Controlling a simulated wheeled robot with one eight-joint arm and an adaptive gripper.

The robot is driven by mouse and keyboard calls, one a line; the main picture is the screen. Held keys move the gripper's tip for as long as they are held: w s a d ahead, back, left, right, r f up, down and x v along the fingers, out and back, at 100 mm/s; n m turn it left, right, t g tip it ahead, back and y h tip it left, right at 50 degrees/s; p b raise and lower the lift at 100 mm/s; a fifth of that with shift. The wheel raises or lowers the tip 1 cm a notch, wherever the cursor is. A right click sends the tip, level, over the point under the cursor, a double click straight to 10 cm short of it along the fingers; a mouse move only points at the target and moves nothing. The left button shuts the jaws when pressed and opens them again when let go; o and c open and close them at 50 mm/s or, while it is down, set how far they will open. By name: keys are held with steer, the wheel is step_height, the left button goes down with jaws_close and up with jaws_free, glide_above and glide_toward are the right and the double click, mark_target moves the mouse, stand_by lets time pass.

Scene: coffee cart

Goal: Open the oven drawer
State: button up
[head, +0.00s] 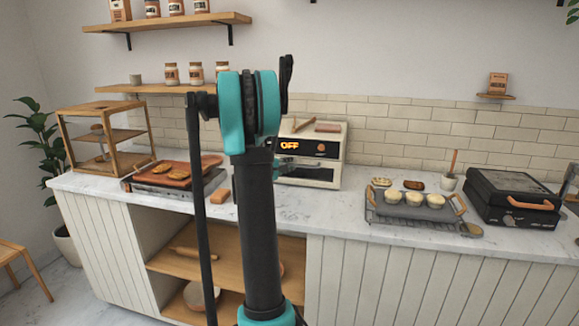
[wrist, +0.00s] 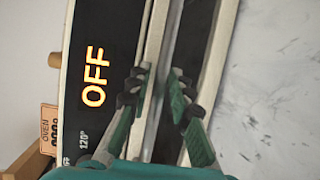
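The cream oven (head: 327,168) stands on the counter against the tiled wall, with a black panel reading OFF. Its drawer front (head: 310,174) is below the panel and looks closed; my arm hides its left part. In the wrist view the black OFF panel (wrist: 95,60) is turned sideways at left, and a pale bar or edge (wrist: 157,35) runs beside it. My gripper (wrist: 159,80) is open close to the oven front, its two fingers on either side of this pale strip. I cannot tell whether they touch it. In the head view my arm mostly hides my gripper.
A tray of buns (head: 373,215) and a black grill (head: 510,200) stand to the right on the marble counter (head: 330,215). A board with pastries (head: 180,170) and a wooden rack (head: 75,145) are at left. Small items lie on the oven's top. Counter before the oven is mostly clear.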

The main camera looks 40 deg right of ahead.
jaws_close()
stand_by(0.3)
steer(key=s+a, duration=1.3)
steer(key=a, duration=0.2)
steer(key=shift+a, duration=0.15)
jaws_free()
steer(key=shift+a, duration=0.1)
